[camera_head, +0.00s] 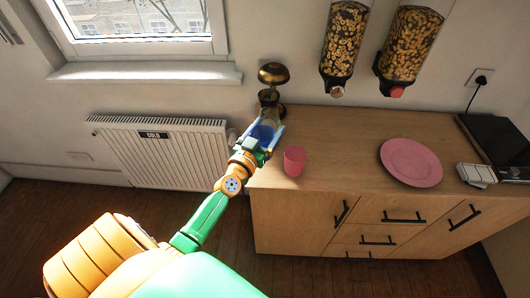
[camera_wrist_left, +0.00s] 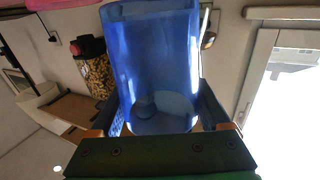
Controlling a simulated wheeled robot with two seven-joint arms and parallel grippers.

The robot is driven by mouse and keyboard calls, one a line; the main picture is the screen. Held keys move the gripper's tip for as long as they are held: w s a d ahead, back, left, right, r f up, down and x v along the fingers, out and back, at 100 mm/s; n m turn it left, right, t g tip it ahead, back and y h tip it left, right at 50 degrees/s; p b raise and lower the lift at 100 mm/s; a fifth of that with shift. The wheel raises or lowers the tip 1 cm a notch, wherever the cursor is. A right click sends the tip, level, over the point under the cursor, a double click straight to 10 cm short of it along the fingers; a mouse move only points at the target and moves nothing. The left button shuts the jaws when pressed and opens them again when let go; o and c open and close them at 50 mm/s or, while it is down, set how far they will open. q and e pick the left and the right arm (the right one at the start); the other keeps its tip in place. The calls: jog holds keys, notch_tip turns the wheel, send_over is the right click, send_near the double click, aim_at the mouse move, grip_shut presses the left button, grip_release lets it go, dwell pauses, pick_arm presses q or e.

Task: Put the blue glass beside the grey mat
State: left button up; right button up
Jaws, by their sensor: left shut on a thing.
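The blue glass (camera_head: 264,131) is between the fingers of my left gripper (camera_head: 265,136), near the left end of the wooden counter. My left gripper is shut on it. In the left wrist view the blue glass (camera_wrist_left: 155,60) fills the middle, with a finger on each side. I cannot tell whether its base touches the counter. I cannot make out a grey mat in either view. My right gripper is not in view.
A pink cup (camera_head: 294,161) stands just right of my gripper. A brass lamp-like object (camera_head: 272,76) stands behind the glass. A pink plate (camera_head: 411,162) and a small white object (camera_head: 476,174) are further right on the counter (camera_head: 345,150). Cereal dispensers (camera_head: 345,45) hang above.

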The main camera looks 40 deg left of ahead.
pick_arm(q)
jog(key=shift+s+r, duration=0.2)
jog(key=shift+s, duration=0.1)
jog(key=shift+f, duration=0.2)
jog(key=f+b, duration=0.9)
jog(key=f, duration=0.1)
jog(key=shift+w+f, duration=0.1)
jog(key=shift+w, duration=0.15)
jog(key=shift+r, duration=0.3)
jog(key=shift+f, duration=0.1)
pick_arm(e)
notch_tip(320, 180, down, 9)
pick_arm(q)
jog(key=o, duration=1.1)
jog(key=shift+f, duration=0.1)
jog(key=o, duration=0.3)
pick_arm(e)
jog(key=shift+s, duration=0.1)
